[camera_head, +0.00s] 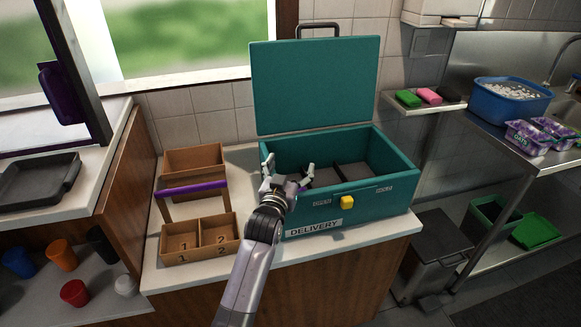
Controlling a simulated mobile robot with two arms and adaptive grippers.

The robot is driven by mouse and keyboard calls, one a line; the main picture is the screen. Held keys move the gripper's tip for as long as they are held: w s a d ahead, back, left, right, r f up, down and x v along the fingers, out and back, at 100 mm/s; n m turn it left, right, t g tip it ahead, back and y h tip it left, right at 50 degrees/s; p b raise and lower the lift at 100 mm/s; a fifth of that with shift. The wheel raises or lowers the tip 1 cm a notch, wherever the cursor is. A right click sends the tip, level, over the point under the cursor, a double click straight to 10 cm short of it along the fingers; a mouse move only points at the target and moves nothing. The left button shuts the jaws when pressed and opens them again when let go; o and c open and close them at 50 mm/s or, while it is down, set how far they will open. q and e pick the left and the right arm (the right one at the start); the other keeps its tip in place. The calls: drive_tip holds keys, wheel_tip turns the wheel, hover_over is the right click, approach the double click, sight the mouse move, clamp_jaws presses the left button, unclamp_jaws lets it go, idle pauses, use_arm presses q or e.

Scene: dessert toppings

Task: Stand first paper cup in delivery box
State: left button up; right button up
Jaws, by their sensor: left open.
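The teal delivery box (345,214) stands on the counter with its lid (315,85) raised at the back. A dark divider shows inside, and a yellow latch (347,202) and a DELIVERY label are on its front. My left gripper (289,171) is open at the box's front left part, above the opening, with no object visible between its fingers. Its arm hides part of the box's front left. I cannot make out a paper cup in the box; part of its inside is hidden by the front wall and gripper. My right gripper is not in view.
Left of the box stand a cardboard holder with compartments marked 1 and 2 (199,250) and a wooden rack with a purple bar (191,188). Several coloured cups, including a red one (75,293), are low at left. A blue tub (507,103) is at right.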

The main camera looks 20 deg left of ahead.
use_arm(q)
drive_tip(key=shift+r, duration=0.45)
drive_tip(key=shift+s+r+p, duration=0.15)
drive_tip(key=shift+r+p, duration=0.05)
drive_tip(key=shift+p, duration=0.1)
drive_tip(key=s+b, duration=0.1)
drive_tip(key=s, duration=1)
drive_tip(key=shift+s+d, duration=0.35)
drive_tip(key=shift+d, duration=0.1)
